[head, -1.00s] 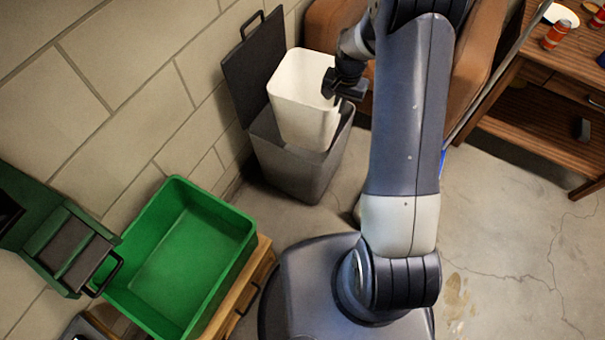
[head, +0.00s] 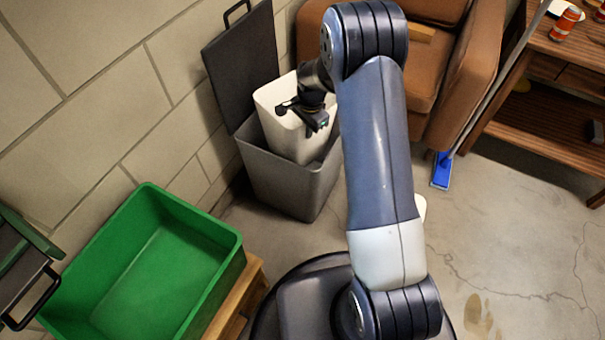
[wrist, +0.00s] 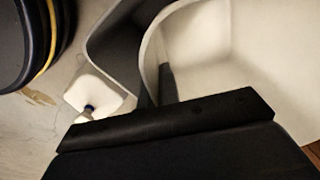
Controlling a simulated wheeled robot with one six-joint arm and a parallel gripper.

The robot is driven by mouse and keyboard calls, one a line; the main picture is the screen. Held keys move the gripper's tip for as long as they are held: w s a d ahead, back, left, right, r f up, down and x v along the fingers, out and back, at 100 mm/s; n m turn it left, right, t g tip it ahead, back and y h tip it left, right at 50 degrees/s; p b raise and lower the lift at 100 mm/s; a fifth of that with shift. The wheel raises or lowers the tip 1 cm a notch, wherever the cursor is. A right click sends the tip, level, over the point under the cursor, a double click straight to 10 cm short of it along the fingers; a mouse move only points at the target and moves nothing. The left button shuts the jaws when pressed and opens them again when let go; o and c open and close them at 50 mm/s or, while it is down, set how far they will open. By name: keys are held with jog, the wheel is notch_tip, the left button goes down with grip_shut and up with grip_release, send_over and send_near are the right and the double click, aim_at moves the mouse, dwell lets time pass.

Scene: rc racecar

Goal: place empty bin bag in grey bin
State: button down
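The empty bin bag shows as a stiff white open-topped liner (head: 273,96). It stands partly inside the grey bin (head: 285,187), its upper part well above the bin's rim. The bin's dark lid (head: 243,65) is open against the wall. My gripper (head: 306,117) is at the liner's top, over its opening and right side in the head view. The wrist view shows the pale liner (wrist: 225,60) close beyond the dark gripper edge (wrist: 165,122), with the grey bin wall (wrist: 115,45) beside it. Neither view clearly shows the finger gap or whether they touch the liner.
An empty green crate (head: 150,270) is at lower left. A brown armchair (head: 465,75) stands behind the bin, with a blue-headed mop (head: 441,170) and wooden table (head: 540,110) to the right. A white object (wrist: 92,92) lies on the floor near the bin. Floor at right is open.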

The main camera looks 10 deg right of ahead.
aim_at(310, 140)
notch_tip(310, 140, down, 16)
jog(key=b, duration=0.5)
jog(key=shift+r, duration=0.15)
jog(key=shift+f+b, duration=0.55)
jog(key=shift+f, duration=0.1)
jog(key=c, duration=1.7)
grip_release()
jog(key=r+p, duration=0.2)
jog(key=r, duration=0.2)
jog(key=r+p, duration=0.1)
jog(key=r, duration=0.4)
jog(key=r+p, duration=0.2)
jog(key=r, duration=0.2)
jog(key=shift+s+d+r+p, duration=0.15)
jog(key=shift+s+d+p, duration=0.05)
jog(key=shift+s+p, duration=0.2)
